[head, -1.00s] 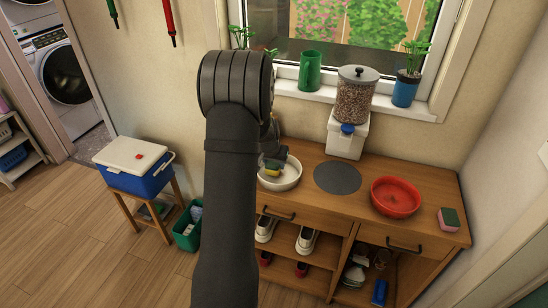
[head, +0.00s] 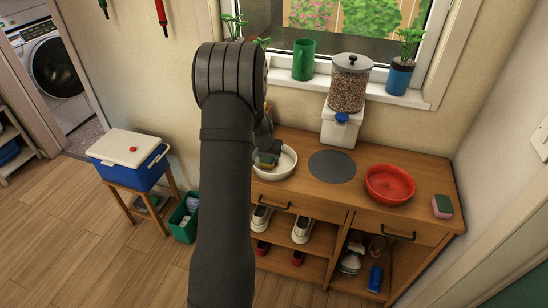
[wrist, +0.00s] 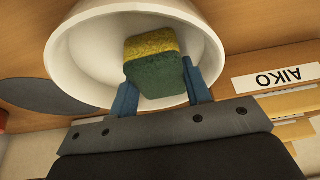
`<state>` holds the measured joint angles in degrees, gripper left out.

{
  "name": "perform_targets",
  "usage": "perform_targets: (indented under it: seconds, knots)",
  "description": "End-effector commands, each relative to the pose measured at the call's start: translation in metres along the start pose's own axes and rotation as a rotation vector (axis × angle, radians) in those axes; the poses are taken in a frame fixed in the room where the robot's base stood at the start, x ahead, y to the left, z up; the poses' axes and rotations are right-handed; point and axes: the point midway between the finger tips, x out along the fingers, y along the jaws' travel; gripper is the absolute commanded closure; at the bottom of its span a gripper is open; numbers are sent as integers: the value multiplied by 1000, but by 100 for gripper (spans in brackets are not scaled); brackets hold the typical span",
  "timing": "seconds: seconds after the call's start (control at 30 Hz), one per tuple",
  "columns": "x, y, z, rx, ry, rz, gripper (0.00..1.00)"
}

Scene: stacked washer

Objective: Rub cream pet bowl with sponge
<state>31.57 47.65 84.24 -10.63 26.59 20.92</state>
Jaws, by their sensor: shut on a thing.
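The cream pet bowl (head: 288,163) stands at the left of the wooden cabinet top, partly hidden behind my arm. In the wrist view the bowl (wrist: 80,65) fills the upper middle, its inside facing the camera. My gripper (wrist: 158,80) is shut on a yellow and green sponge (wrist: 152,72), with a blue finger on either side. The sponge is within the bowl's rim, seen against its inner surface; I cannot tell whether it touches. The sponge also shows dimly in the head view (head: 268,160).
A dark round mat (head: 332,166), a red bowl (head: 390,184) and a pink and green sponge (head: 442,206) lie to the right. A food dispenser (head: 342,125) stands behind the mat. A blue and white cooler (head: 130,160) stands on a stool at left.

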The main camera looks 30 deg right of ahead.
Motion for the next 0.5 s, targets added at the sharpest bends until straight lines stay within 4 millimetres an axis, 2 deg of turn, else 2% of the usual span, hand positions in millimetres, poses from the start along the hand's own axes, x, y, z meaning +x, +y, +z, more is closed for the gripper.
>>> perform_targets:
  seconds: [0.1, 0.5]
  knots:
    - [-20, 1, -9, 4, 4, -1, 74]
    - [-52, 2, -22, 3, 4, -1, 74]
